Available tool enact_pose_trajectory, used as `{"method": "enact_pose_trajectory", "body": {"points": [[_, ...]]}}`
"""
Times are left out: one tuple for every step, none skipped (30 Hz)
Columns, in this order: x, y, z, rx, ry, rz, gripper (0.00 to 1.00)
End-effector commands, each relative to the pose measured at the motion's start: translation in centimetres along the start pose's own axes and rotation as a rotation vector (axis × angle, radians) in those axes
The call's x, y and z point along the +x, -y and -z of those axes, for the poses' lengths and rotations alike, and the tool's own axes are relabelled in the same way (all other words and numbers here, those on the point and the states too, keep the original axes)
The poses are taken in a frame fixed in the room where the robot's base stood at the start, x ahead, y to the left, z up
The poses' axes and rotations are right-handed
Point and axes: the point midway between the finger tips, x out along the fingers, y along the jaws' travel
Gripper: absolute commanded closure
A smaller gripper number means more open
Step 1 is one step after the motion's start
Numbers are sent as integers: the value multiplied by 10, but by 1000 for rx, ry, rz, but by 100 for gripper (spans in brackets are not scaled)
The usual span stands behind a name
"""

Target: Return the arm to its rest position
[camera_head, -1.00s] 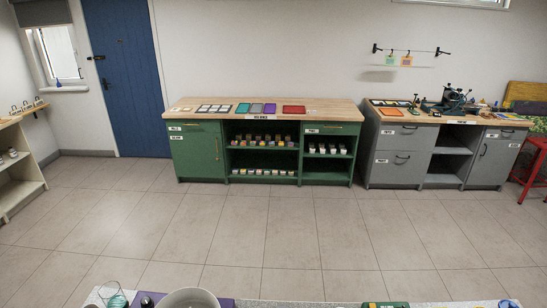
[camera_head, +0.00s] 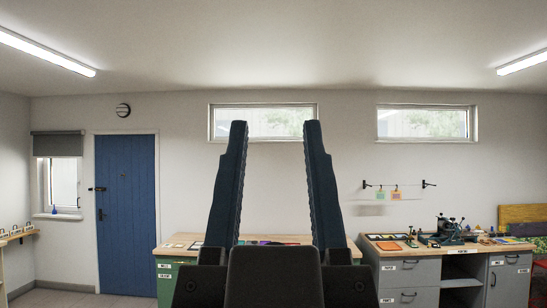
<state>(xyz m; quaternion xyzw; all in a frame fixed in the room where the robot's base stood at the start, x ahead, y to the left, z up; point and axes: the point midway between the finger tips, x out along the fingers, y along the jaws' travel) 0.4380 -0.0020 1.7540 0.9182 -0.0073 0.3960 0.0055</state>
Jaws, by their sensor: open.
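My gripper (camera_head: 275,135) stands upright in the middle of the view, close to the camera. Its two long dark fingers point up and are spread wide apart. Nothing is between them; the white wall and a high window (camera_head: 264,110) show through the gap. The lower part of the gripper hides much of the green cabinet behind it.
A green cabinet with a wooden top (camera_head: 170,248) stands against the back wall. A grey cabinet (camera_head: 409,274) with a dark machine (camera_head: 447,229) on it is at the right. A blue door (camera_head: 127,215) is at the left. The air around the fingers is clear.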

Motion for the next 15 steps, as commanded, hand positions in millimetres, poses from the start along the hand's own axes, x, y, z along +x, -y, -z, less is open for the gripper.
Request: {"method": "enact_pose_trajectory", "body": {"points": [[0,0,-1,0,2,0,51],[0,0,-1,1,2,0,51],[0,0,-1,1,3,0,51],[0,0,-1,1,3,0,51],[0,0,-2,1,4,1,51],[-6,0,-7,1,4,1,51],[-9,0,-11,2,4,1,51],[-13,1,-14,2,4,1,51],[-20,1,-20,3,4,2,51],[-25,1,-25,3,4,2,51],[-30,1,-30,4,4,3,51],[-38,1,-38,5,4,3,51],[-44,1,-44,5,4,4,51],[-50,2,-49,6,4,4,51],[-57,2,-56,7,3,5,51]]}}
